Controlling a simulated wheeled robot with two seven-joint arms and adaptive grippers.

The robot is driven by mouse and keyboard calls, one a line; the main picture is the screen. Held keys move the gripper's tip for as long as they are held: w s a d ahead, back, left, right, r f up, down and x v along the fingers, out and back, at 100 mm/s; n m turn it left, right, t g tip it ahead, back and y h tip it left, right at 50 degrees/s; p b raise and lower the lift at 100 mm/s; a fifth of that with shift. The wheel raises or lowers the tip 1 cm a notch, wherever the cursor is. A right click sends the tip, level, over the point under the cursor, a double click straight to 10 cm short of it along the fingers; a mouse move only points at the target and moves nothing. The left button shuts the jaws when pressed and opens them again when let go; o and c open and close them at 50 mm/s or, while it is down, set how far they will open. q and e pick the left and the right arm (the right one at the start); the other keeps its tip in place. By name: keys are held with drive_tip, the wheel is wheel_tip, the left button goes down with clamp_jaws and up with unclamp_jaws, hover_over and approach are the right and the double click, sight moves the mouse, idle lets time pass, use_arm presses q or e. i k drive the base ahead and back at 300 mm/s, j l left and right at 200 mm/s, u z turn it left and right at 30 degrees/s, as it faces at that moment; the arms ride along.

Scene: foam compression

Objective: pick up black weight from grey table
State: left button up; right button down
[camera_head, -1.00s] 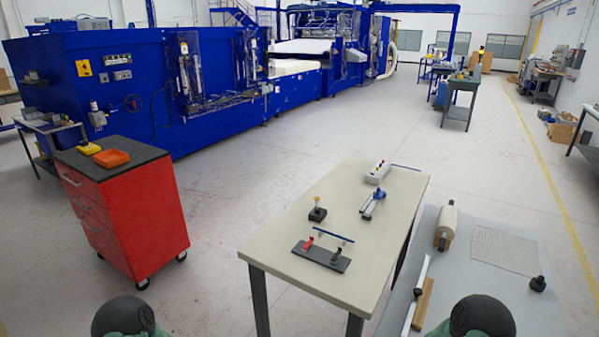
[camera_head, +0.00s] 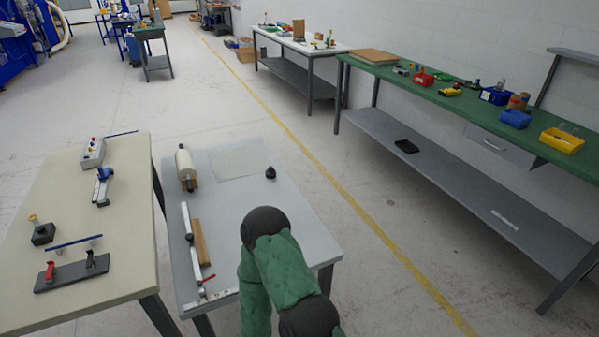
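The black weight (camera_head: 270,172) is a small dark knob-topped piece standing upright at the far right part of the grey table (camera_head: 310,228). Nothing touches it. My green-and-black arm shows at the bottom centre, in front of the grey table's near right part and well short of the weight. No gripper fingers show, so neither gripper is in view.
On the grey table are a pale roller (camera_head: 185,167), a thin sheet (camera_head: 235,161), a wooden strip (camera_head: 200,243) and a metal ruler-like bar (camera_head: 189,238). A beige table (camera_head: 120,230) stands at left. A green bench (camera_head: 440,95) stands at right, with clear floor between.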

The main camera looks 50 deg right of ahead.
sight(271, 173)
drive_tip(key=z, duration=1.85)
drive_tip(key=i+l+z, duration=0.1)
drive_tip(key=z, duration=0.75)
drive_tip(key=i+z, duration=0.1)
drive_tip(key=z, duration=0.3)
drive_tip(key=i+z, duration=0.45)
drive_tip(key=i, duration=1.2)
drive_tip(key=i+j+u, duration=0.1)
drive_tip(key=i+u, duration=0.6)
drive_tip(key=u, duration=0.2)
drive_tip(key=i+l+u, duration=0.15)
drive_tip(key=i+u, duration=0.15)
drive_tip(key=u, duration=0.2)
drive_tip(key=i+j+u, duration=0.15)
drive_tip(key=i+u, duration=0.25)
drive_tip(key=i+j+u, duration=0.1)
drive_tip(key=i+u, duration=0.15)
drive_tip(key=u, duration=0.15)
drive_tip(key=i+u, duration=0.4)
drive_tip(key=i+j+z, duration=0.1)
drive_tip(key=i+z, duration=0.2)
drive_tip(key=i, duration=1.3)
drive_tip(key=u, duration=0.45)
drive_tip(key=i+u, duration=0.1)
drive_tip(key=u, duration=0.4)
drive_tip(key=l+u, duration=0.1)
drive_tip(key=u, duration=0.35)
drive_tip(key=i+l+u, duration=0.1)
drive_tip(key=u, duration=0.4)
